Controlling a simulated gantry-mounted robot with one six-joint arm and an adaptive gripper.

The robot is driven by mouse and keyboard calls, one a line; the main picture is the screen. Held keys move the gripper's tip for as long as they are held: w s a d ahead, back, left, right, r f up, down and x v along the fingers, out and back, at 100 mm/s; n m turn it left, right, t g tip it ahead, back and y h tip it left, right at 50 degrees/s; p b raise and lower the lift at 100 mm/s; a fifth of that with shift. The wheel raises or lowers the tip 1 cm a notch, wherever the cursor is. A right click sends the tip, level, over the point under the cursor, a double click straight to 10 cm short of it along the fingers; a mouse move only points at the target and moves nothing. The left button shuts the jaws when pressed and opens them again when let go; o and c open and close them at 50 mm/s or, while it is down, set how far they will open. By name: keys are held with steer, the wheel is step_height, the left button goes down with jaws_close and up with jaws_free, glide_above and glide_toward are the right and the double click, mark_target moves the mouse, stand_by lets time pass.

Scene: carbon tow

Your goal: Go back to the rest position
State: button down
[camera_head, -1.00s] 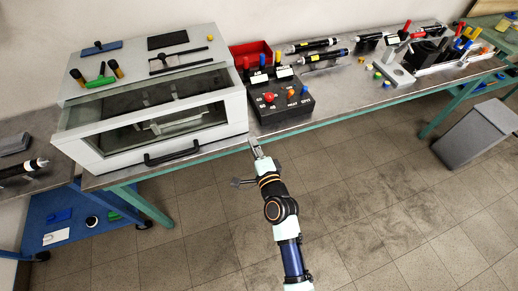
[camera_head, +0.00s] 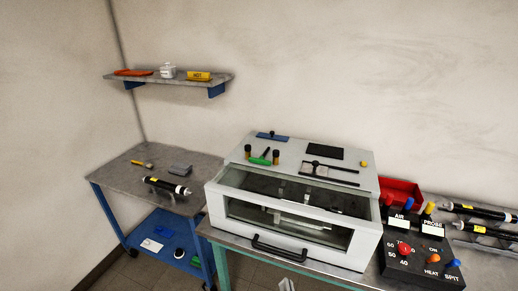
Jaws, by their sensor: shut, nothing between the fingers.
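Only the tip of my gripper (camera_head: 287,285) shows, at the bottom edge of the head view. It is shut and empty, in front of the bench and below the dark handle of the grey glass-fronted cabinet (camera_head: 372,240). It looks apart from the handle. The rest of my arm is out of the picture.
A black control box (camera_head: 425,262) with coloured knobs stands right of the cabinet, near a red bin (camera_head: 402,187). Black rollers (camera_head: 480,212) lie at the right edge. A blue-framed cart (camera_head: 120,172) stands left, below a wall shelf (camera_head: 130,80).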

steer(key=s+a+r+n+g, duration=0.2)
steer(key=s+a+r+n, duration=0.3)
steer(key=s+a+n, duration=0.4)
step_height(320, 180, up, 36)
steer(key=d+m+p, duration=0.2)
steer(key=p, duration=3.4)
steer(key=shift+d+f+h, duration=0.15)
steer(key=shift+h, duration=0.15)
